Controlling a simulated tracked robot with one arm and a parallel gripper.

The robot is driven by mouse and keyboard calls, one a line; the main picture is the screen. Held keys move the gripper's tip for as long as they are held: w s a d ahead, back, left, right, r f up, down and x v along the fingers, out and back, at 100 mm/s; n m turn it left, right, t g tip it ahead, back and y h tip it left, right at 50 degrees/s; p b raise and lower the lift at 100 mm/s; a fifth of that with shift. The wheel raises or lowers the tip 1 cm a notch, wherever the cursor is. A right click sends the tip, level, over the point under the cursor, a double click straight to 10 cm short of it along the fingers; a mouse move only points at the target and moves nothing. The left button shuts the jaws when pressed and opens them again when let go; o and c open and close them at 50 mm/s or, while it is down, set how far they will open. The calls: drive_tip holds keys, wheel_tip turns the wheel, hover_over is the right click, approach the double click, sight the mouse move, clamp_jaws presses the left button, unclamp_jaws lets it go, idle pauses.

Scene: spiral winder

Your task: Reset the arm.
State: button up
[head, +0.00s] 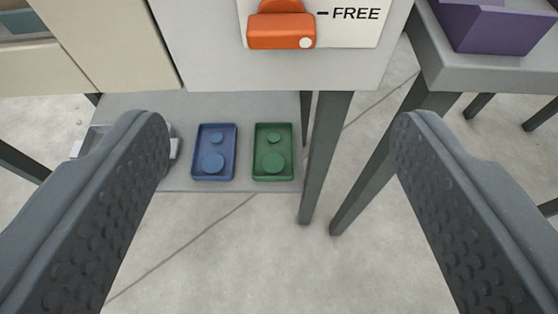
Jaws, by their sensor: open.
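My gripper (281,135) shows in the head view as two dark grey fingers with dimpled inner pads, one at each side. It is open, with nothing between the fingertips but the view of the shelf and floor beyond. An orange lever or knob (281,31) with a pale round end sits on a white plate at the top, beside the printed word FREE and a short dash. The top of this plate is cut off by the picture's edge.
A blue tray (214,151) and a green tray (273,152) lie on a low grey shelf (183,181). A light grey object (174,148) is partly hidden by the left finger. A purple bin (497,27) stands on a table (440,68) at the upper right. Bare floor shows below.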

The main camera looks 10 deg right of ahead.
idle(0.3)
drive_tip(key=w+a+r+n+t+y+p, duration=0.1)
drive_tip(key=a+r, duration=0.3)
drive_tip(key=r, duration=0.9)
drive_tip(key=w+a+r+n+t+y+p, duration=0.1)
drive_tip(key=w+a+r+p, duration=0.15)
drive_tip(key=r, duration=1.05)
drive_tip(key=s+a+r, duration=0.3)
drive_tip(key=s+r, duration=0.1)
drive_tip(key=r, duration=0.4)
drive_tip(key=s+a+r+n+y+p, duration=0.1)
drive_tip(key=s+a+r, duration=0.3)
drive_tip(key=r, duration=0.4)
drive_tip(key=s+a+r, duration=0.3)
drive_tip(key=s+r, duration=0.2)
drive_tip(key=r, duration=0.3)
drive_tip(key=shift+a+r+t+y+p, duration=0.15)
drive_tip(key=shift+r+t+y+p, duration=0.15)
drive_tip(key=shift+r+p, duration=0.1)
drive_tip(key=shift+s, duration=0.1)
